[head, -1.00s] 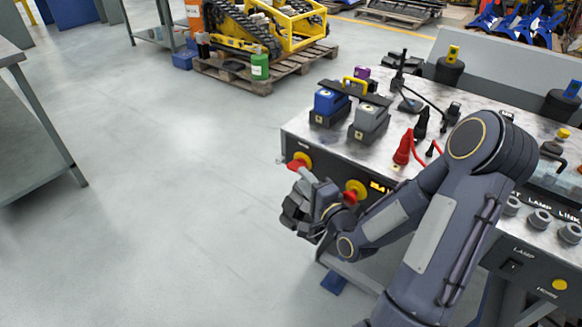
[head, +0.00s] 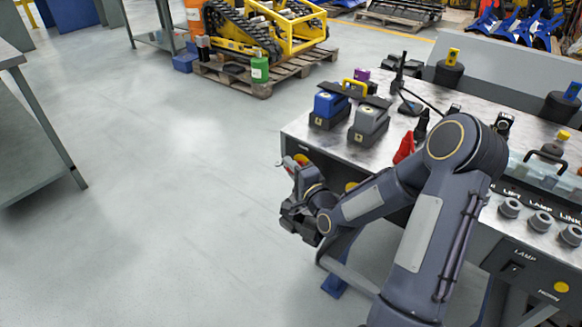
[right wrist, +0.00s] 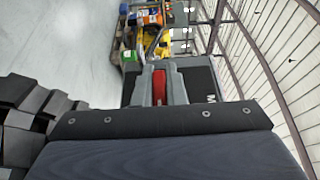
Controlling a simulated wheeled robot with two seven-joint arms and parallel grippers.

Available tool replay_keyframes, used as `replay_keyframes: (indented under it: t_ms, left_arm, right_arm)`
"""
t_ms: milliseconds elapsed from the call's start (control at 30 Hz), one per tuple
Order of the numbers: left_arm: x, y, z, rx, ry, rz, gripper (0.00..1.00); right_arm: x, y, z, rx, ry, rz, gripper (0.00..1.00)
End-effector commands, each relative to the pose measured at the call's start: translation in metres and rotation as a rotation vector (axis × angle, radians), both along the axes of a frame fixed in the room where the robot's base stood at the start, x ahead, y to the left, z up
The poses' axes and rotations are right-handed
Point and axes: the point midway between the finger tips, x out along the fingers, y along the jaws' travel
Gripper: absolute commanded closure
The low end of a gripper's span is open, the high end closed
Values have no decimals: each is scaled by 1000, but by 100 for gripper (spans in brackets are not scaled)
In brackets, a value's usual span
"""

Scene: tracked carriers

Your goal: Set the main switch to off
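The control bench (head: 372,153) stands at the right of the head view, with switches on its dark front panel. In the right wrist view, a red handle (right wrist: 172,84) shows between or just beside the grey fingers of my right gripper (right wrist: 163,82). A label starting with M shows on the dark panel (right wrist: 198,84) there. Whether the fingers press on the handle is unclear. My left gripper is out of view.
A second yellow disc (head: 350,186) is partly behind my right arm. Blue (head: 329,105) and grey (head: 369,123) blocks stand on the bench top. A grey table (head: 40,130) is at the left. The floor between is clear.

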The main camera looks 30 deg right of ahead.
Motion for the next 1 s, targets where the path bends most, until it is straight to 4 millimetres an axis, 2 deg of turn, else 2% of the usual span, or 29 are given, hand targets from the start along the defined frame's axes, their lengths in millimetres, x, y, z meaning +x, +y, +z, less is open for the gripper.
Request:
replay_keyframes:
  t_ms: [67, 467, 667, 1000]
  left_arm:
    - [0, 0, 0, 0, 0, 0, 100]
    - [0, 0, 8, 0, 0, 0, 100]
    - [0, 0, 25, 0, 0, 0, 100]
    - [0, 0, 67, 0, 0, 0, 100]
  right_arm:
    - [0, 0, 0, 0, 1, 0, 100]
    - [0, 0, 2, -16, 40, 0, 100]
    - [0, 0, 3, -61, 143, 0, 100]
    - [-1, 0, 1, -176, 426, 2, 100]
